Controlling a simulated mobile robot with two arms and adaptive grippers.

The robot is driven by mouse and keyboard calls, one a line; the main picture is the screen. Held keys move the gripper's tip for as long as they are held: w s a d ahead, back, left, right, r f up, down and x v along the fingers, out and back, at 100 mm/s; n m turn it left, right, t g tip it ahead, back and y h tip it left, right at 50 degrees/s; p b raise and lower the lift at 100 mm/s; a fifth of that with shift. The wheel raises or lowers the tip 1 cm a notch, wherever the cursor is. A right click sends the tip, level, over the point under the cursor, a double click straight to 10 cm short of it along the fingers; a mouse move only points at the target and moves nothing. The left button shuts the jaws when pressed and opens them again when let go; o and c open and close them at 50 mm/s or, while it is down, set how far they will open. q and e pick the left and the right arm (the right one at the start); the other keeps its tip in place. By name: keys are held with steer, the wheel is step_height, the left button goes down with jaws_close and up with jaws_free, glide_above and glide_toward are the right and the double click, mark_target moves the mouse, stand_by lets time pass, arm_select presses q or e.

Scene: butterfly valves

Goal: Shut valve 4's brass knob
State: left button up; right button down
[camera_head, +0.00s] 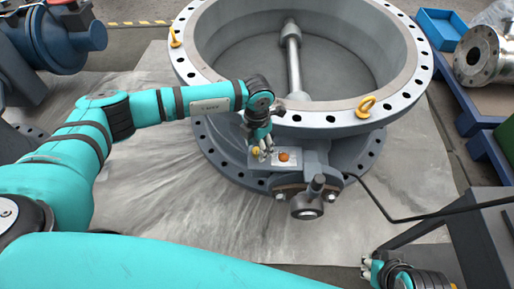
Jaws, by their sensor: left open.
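The large grey butterfly valve (230,98) stands in the middle, its wide flanged ring facing up. A grey box (312,157) is mounted on its near side. On the box's top are a small yellow brass-coloured knob (256,151) at the left and an orange button (283,156) to its right. My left gripper (262,152) points down over the box's left part, open, its fingertips at the yellow knob and partly hiding it. Whether they touch it I cannot tell. My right gripper (370,268) is low at the bottom right, away from the valve; its opening is unclear. No number is readable.
A dark cylindrical fitting (306,204) sticks out in front of the box. A black cable (385,212) runs right from it. Yellow lifting eyes (366,106) stand on the ring. A blue bin (440,28) and a metal flanged pipe (476,57) are at the right.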

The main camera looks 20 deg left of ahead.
mark_target(257, 150)
arm_select(q)
step_height(257, 150, up, 10)
steer(key=shift+r, duration=0.15)
steer(key=shift+d, duration=0.1)
stand_by(0.5)
